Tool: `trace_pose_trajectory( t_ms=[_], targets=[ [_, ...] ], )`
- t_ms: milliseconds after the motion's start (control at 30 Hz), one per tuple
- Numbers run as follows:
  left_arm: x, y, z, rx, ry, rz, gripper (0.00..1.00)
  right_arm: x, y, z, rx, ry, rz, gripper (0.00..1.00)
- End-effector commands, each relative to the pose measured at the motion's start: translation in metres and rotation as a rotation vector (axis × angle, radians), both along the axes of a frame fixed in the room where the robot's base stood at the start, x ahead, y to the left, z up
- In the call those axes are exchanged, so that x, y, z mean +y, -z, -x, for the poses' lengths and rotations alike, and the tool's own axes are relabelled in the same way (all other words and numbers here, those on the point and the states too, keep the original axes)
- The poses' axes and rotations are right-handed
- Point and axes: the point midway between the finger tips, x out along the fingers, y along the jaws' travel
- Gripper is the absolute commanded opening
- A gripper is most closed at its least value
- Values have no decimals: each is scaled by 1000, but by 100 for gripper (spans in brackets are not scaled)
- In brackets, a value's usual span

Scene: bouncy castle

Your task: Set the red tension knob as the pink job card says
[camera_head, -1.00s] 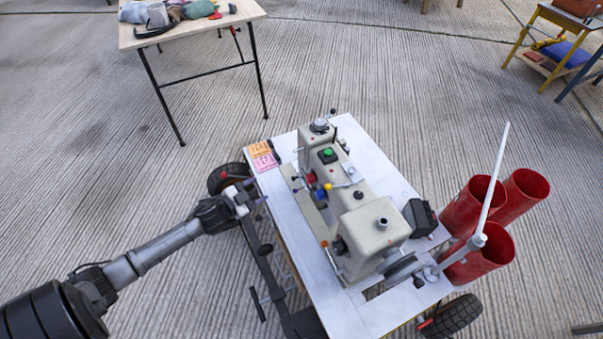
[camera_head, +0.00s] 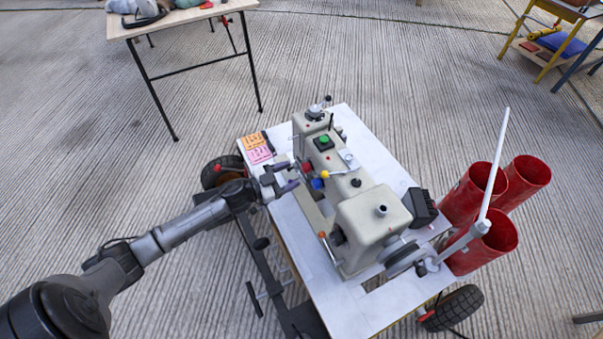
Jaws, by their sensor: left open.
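The sewing machine (camera_head: 372,222) stands on a white cart top, with small coloured knobs on its near side. The red tension knob (camera_head: 306,168) is small and partly hard to make out, close to a blue knob (camera_head: 317,184) and a yellow knob (camera_head: 325,174). The pink job card (camera_head: 260,155) lies flat on the cart's left corner; its writing is too small to read. My left gripper (camera_head: 290,176) is open, over the cart's left edge, with its fingertips just left of the red knob. I cannot tell whether they touch it. My right gripper is not in view.
An orange card (camera_head: 255,141) lies beside the pink one. The white cart top (camera_head: 375,310) is clear at the front. Red tubes (camera_head: 490,195) and a white rod (camera_head: 495,165) stand at the right. A wooden table (camera_head: 180,20) is at the back left.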

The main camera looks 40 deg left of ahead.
Motion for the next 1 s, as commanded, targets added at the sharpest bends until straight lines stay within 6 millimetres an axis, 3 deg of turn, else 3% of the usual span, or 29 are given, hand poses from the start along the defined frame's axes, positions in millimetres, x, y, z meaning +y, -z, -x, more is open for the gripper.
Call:
trace_pose_trajectory(
  t_ms=[100,333,800,1000],
  targets=[
    [-6,1,-17,-3,0,-1,58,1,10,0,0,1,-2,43],
    [-15,1,-35,0,-1,0,58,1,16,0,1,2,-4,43],
    [-17,0,-41,1,-1,0,58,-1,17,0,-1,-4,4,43],
    [-17,0,-41,1,-1,0,39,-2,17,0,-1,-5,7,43]
  ],
)
